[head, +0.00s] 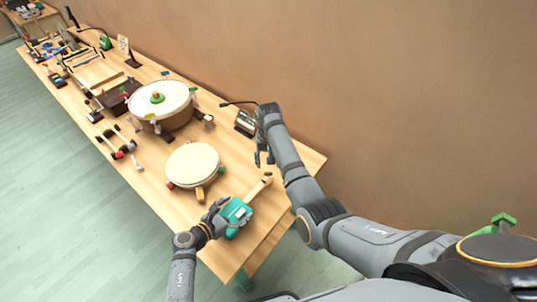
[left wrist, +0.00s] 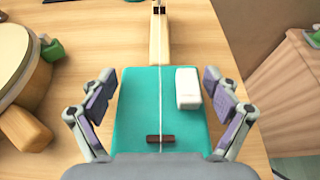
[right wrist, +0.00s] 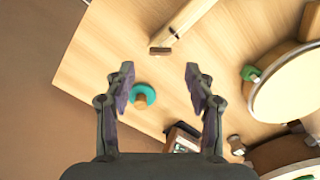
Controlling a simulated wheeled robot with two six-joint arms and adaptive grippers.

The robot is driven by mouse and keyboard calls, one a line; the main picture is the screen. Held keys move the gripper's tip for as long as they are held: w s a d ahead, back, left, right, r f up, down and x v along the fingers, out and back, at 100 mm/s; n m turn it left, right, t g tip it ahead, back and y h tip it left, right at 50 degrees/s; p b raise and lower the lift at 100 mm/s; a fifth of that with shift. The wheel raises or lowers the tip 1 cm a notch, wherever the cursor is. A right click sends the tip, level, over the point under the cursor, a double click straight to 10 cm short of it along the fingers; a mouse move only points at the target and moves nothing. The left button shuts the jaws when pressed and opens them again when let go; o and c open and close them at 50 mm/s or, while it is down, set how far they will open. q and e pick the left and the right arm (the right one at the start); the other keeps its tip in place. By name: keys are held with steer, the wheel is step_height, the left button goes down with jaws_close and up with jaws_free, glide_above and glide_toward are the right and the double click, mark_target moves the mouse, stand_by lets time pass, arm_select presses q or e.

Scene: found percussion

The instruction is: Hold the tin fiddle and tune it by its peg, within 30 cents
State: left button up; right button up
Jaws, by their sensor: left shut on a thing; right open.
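The tin fiddle (head: 234,215) has a teal box body and a pale wooden neck (head: 259,187). It lies near the right end of the workbench, the neck pointing away toward the wall. My left gripper (head: 218,219) is shut on the body, one finger at each side. The left wrist view shows the teal body (left wrist: 138,105), a string, a brown bridge and a white block. A small brown piece, perhaps the peg (right wrist: 160,51), shows at the neck's far end in the right wrist view. My right gripper (head: 263,152) is open and empty, above the bench beyond that end.
A teal disc with a wooden knob (right wrist: 142,97) and a small dark box (head: 245,122) are near my right gripper. A round drum (head: 193,165) stands left of the fiddle, a larger one (head: 160,103) behind it. The wall is close on the right.

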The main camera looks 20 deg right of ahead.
arm_select(q)
steer(key=o, duration=1.2)
steer(key=shift+c, duration=0.2)
arm_select(e)
step_height(320, 180, up, 6)
arm_select(q)
steer(key=shift+a, duration=0.1)
steer(key=v, duration=1.2)
steer(key=shift+f, duration=0.1)
